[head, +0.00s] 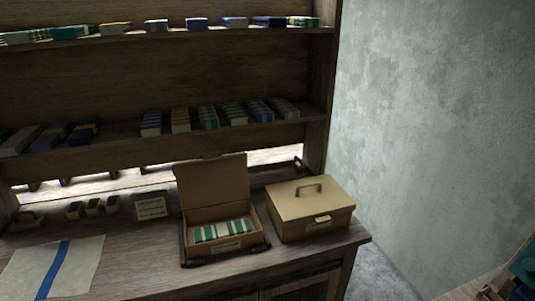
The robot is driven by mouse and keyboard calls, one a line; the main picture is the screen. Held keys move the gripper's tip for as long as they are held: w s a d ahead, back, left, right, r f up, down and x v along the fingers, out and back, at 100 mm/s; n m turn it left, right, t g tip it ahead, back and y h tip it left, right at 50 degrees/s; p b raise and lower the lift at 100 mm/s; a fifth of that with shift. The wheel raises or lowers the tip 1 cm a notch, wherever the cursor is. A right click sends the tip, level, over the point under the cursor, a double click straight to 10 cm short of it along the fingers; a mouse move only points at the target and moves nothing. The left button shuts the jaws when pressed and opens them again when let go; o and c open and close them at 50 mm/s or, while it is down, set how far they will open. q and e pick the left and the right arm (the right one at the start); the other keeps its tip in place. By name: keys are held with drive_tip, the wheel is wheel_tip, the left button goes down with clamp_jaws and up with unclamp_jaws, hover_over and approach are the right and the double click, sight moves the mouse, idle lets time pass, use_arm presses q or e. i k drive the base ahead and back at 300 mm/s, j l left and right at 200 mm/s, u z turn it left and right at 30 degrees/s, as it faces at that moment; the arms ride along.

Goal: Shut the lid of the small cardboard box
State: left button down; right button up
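A small cardboard box (224,250) stands on the wooden counter, in the middle of the head view. Its lid (212,182) is open and stands nearly upright at the back of the box. Green and white striped contents (222,230) show inside. Neither of my grippers shows in the head view.
A shut tan box (308,206) with a top handle stands close to the right of the open box. A small sign (150,206) stands to its left. A cloth with a blue stripe (52,268) lies at the counter's left. Shelves (180,127) with folded goods rise behind.

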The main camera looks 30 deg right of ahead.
sight(213, 179)
drive_tip(key=z, duration=0.7)
